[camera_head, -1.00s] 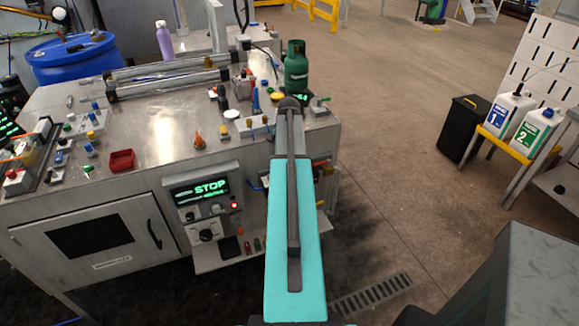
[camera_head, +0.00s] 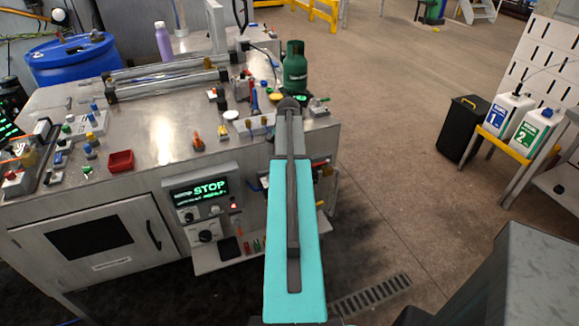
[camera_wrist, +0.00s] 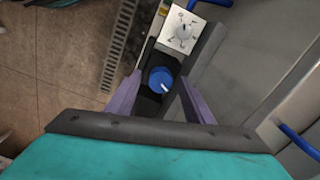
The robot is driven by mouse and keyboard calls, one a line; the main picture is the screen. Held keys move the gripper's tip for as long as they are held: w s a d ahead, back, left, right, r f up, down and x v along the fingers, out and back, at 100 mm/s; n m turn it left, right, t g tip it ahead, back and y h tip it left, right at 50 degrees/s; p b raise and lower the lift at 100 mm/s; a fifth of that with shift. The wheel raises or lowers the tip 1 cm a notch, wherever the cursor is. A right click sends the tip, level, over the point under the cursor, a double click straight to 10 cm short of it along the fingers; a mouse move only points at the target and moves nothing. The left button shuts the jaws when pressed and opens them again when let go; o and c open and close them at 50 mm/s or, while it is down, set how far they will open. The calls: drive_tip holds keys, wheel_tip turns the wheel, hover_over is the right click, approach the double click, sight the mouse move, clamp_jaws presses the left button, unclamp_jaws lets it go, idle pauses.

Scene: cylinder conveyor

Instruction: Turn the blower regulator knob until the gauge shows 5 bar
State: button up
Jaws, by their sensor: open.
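In the wrist view a round blue knob (camera_wrist: 160,80) with a white mark sits on a dark block. It lies between the two spread purple fingers of my gripper (camera_wrist: 158,98), which look apart from it. Beyond the knob is a pale square plate with a round gauge (camera_wrist: 182,32); its reading is too small to tell. In the head view my teal arm (camera_head: 294,240) reaches to the right end of the machine and hides the gripper, knob and gauge.
The grey machine bench (camera_head: 150,160) carries many small parts, a red tray (camera_head: 121,161) and a green gas bottle (camera_head: 295,70). A display panel (camera_head: 200,190) reads STOP. A floor drain (camera_head: 370,296) lies right of the arm.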

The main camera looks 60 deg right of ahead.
wheel_tip(320, 180, up, 14)
drive_tip(key=b, duration=0.2)
drive_tip(key=shift+b, duration=0.4)
idle(0.5)
drive_tip(key=shift+f, duration=0.15)
idle(0.3)
